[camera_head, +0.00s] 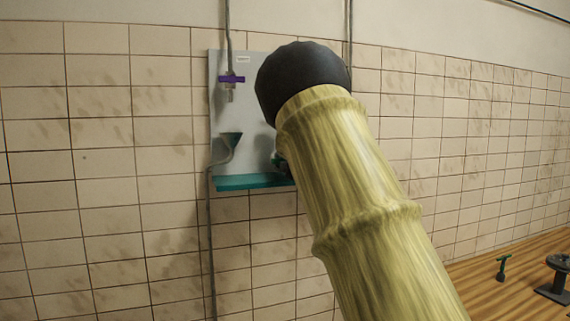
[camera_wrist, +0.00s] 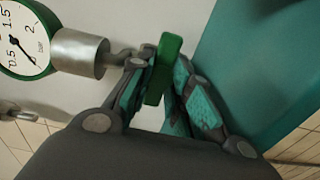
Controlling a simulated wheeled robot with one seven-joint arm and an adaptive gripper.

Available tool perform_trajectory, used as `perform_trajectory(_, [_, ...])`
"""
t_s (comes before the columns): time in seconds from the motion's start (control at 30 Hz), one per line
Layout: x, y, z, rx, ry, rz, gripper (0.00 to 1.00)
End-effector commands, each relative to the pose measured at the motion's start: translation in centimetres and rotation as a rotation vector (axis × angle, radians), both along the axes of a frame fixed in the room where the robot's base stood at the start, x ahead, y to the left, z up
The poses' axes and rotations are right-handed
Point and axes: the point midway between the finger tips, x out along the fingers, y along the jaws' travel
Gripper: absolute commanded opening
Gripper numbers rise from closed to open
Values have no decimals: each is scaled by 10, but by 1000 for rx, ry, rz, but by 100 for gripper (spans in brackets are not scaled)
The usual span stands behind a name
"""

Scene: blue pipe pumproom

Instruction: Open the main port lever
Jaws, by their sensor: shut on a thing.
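A green lever handle (camera_wrist: 163,68) shows at the centre of the wrist view, on a grey metal fitting below a pressure gauge; I cannot read a label on it. My gripper (camera_wrist: 163,82) has its two teal-padded fingers closed around this handle, one on each side. In the head view, my raised arm hides the right part of the wall panel (camera_head: 222,111), the lever and most of the gripper. A purple lever (camera_head: 231,79) crosses a vertical pipe at the panel's upper left.
A round gauge (camera_wrist: 24,38) with a metal stem (camera_wrist: 80,53) is close to the left finger. A wooden surface (camera_head: 480,291) at lower right bears small dark fittings.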

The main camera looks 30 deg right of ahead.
Motion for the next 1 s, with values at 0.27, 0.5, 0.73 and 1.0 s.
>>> perform_trajectory(0.27, [0, 0, -4, 108, -24, -1, 0])
perform_trajectory(0.5, [-1, -1, -4, 303, -72, -1, 0])
perform_trajectory(0.73, [-1, -1, -4, 515, -122, -1, 0])
perform_trajectory(1.0, [0, 0, -5, 767, -182, -1, 0])
